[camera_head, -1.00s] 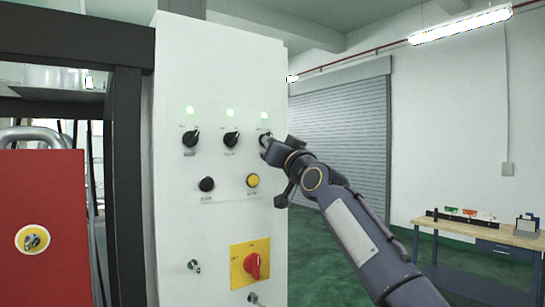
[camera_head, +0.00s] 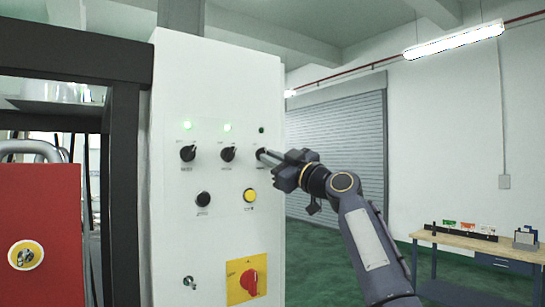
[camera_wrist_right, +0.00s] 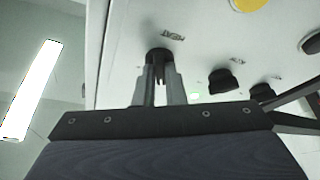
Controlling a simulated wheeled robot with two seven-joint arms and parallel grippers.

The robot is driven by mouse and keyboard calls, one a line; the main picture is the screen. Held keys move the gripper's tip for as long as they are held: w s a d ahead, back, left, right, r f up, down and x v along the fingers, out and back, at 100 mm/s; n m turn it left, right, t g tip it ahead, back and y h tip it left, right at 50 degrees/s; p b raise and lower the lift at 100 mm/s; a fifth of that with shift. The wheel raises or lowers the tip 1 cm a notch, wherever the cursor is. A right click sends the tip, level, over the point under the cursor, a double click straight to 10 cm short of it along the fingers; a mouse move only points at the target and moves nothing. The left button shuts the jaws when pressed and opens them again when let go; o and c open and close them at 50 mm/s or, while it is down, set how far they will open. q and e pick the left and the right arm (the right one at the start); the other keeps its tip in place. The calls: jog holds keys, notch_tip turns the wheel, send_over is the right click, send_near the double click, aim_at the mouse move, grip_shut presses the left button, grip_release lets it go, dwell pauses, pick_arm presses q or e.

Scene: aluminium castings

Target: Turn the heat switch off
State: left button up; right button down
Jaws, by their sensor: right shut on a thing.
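The white control panel (camera_head: 217,75) carries a row of three black rotary switches. The rightmost one, the heat switch (camera_head: 261,153), is mostly covered by my right gripper (camera_head: 266,156) in the head view. The right gripper is shut on this switch. In the wrist view its two fingers (camera_wrist_right: 159,82) close around the black knob (camera_wrist_right: 157,54), with a small label beside it. The lamp (camera_head: 261,130) above this switch is dark. The lamps above the left switch (camera_head: 188,153) and middle switch (camera_head: 228,154) glow green. My left gripper is not in view.
Below are a black button (camera_head: 203,199), a yellow button (camera_head: 250,195) and a red rotary switch on a yellow plate (camera_head: 234,292). A red box (camera_head: 40,210) and dark frame (camera_head: 125,190) stand left. A workbench (camera_head: 440,241) stands far right, with open floor before it.

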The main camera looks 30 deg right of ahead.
dwell(0.3)
jog(key=c, duration=1.5)
grip_release()
jog(key=shift+w, duration=0.15)
jog(key=b+v, duration=0.5)
jog(key=v, duration=0.2)
jog(key=shift+s+d+b, duration=0.15)
jog(key=shift+s+b, duration=0.25)
jog(key=shift+f, duration=0.1)
